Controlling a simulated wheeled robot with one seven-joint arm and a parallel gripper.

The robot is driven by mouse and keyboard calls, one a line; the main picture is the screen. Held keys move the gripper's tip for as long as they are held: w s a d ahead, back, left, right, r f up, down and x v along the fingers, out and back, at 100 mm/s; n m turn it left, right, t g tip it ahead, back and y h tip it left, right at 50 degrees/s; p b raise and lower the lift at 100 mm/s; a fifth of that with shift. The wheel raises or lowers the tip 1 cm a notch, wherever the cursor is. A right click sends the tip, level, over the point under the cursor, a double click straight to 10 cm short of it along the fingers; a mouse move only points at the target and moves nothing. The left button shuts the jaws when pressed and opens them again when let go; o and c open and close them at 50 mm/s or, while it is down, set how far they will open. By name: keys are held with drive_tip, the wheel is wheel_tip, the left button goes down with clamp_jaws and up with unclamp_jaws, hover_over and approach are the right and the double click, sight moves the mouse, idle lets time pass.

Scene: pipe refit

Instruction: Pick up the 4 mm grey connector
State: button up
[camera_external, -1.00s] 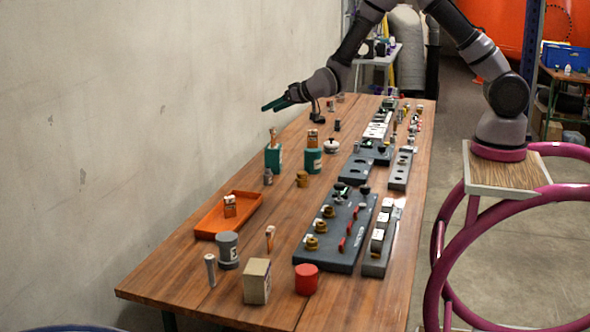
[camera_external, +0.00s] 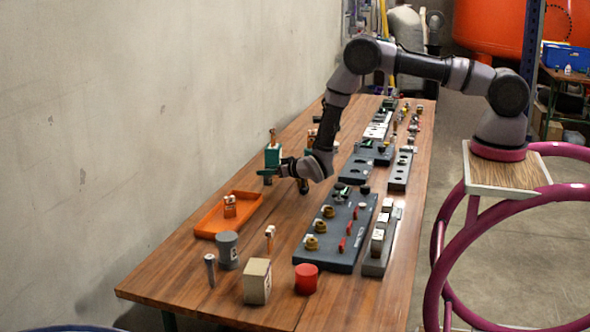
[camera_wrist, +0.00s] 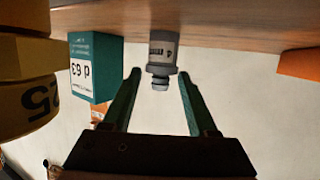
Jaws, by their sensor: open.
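The grey connector (camera_wrist: 161,57) shows in the wrist view, where the table is at the top. It stands on the tabletop with a printed label and a narrower ribbed end pointing away from the table. My gripper (camera_wrist: 160,76) is open, with one green finger on each side of the connector's narrow end and gaps visible. In the external view my gripper (camera_external: 268,173) is low over the table behind the orange tray, and it mostly hides the connector.
A green box (camera_wrist: 95,65) labelled "d 63" and a yellow-brown part (camera_wrist: 28,80) marked 25 stand left in the wrist view. The orange tray (camera_external: 208,235) is nearby. Dark fixture boards (camera_external: 322,262) line the table's right side.

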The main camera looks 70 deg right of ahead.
drive_tip(key=shift+w+d+f, duration=0.1)
drive_tip(key=shift+w, duration=0.2)
clamp_jaws()
